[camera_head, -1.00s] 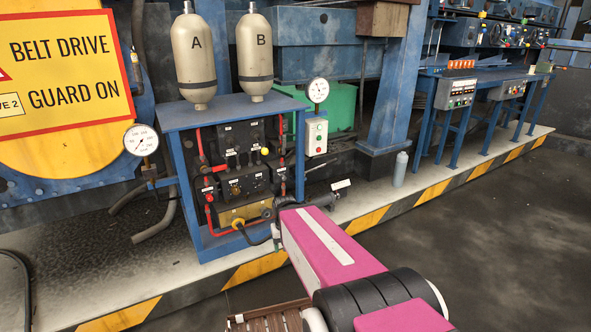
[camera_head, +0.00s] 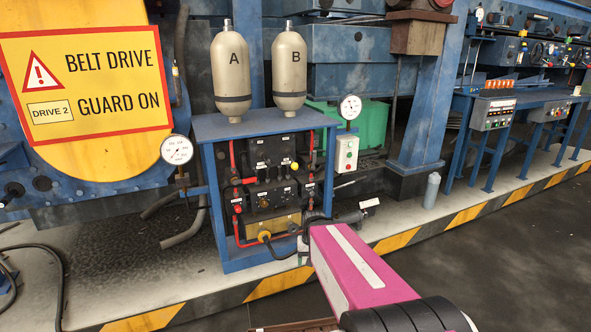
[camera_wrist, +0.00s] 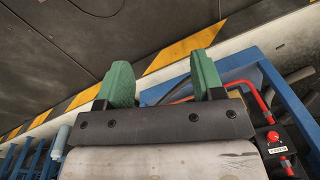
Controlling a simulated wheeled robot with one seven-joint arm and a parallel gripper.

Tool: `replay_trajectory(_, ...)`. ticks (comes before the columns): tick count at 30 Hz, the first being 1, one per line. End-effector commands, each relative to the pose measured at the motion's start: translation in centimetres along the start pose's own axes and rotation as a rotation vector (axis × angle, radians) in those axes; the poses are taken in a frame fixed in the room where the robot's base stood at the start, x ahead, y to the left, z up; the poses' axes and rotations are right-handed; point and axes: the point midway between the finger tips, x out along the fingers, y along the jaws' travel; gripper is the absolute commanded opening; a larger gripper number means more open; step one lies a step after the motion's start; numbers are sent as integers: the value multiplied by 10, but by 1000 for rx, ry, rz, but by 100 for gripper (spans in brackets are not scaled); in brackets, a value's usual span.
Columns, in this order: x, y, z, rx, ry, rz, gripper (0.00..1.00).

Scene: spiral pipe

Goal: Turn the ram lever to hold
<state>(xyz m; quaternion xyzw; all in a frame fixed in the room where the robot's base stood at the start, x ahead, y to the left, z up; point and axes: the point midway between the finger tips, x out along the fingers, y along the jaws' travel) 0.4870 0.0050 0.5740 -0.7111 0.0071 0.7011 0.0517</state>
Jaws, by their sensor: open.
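A blue valve stand (camera_head: 210,185) holds black valve blocks (camera_head: 270,150) with small red, black and yellow knobs. I cannot tell which is the ram lever; the labels are too small to read. In the wrist view, a black block (camera_wrist: 290,165) with a red knob (camera_wrist: 273,137) and a white label shows at the lower right. My gripper (camera_wrist: 162,80) has two green fingers spread wide with nothing between them. It points down over the floor edge beside the stand's frame. In the head view, my magenta arm reaches to the stand's lower front right and partly hides it.
Red pipes (camera_wrist: 245,90) run along the frame. Open dark floor (camera_head: 490,270) lies in front of the striped edge.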

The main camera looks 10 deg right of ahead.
Motion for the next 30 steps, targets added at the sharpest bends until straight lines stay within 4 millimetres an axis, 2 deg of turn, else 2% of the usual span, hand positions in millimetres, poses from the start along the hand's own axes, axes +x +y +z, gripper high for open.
replay_trajectory(4, -3, -11, -34, 218, 11, -165, 62)
replay_trajectory(8, -16, -22, -72, 478, 0, -368, 62)
replay_trajectory(11, -33, -27, -106, 690, -31, -543, 62)
replay_trajectory(15, -66, -26, -156, 980, -114, -803, 62)
replay_trajectory(20, -114, -10, -213, 1276, -270, -1108, 62)
replay_trajectory(24, -157, 13, -255, 1471, -449, -1353, 62)
replay_trajectory(27, -182, 31, -276, 1557, -567, -1485, 62)
replay_trajectory(30, -199, 43, -288, 1605, -656, -1571, 62)
